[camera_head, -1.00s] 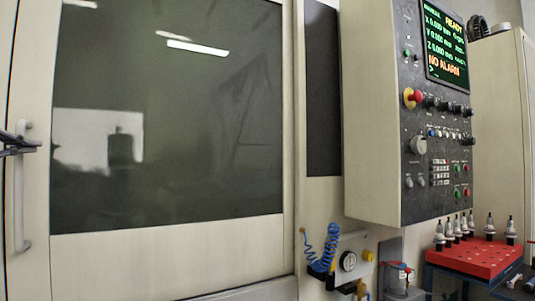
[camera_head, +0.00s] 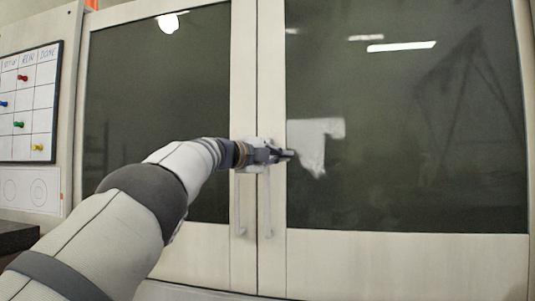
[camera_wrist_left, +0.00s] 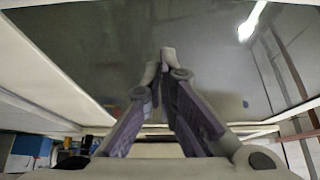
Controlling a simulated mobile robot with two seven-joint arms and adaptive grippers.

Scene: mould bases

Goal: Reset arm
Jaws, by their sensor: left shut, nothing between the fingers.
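My left arm comes in from the left in the head view and reaches to the middle of a large machine door. My left gripper (camera_head: 288,154) is shut and empty, in front of the door near the upper ends of its handles. In the left wrist view the left gripper (camera_wrist_left: 167,52) shows its two fingers meeting at the tips, with a dark glass panel beyond. I cannot tell whether it touches the door. My right gripper is not in view.
The machine has a left door window (camera_head: 160,100) and a right door window (camera_head: 420,140). A left handle (camera_head: 241,205) and a right handle (camera_head: 267,205) hang side by side at the seam. A whiteboard (camera_head: 28,100) with coloured magnets is at the left. A dark surface edge (camera_head: 15,237) lies below it.

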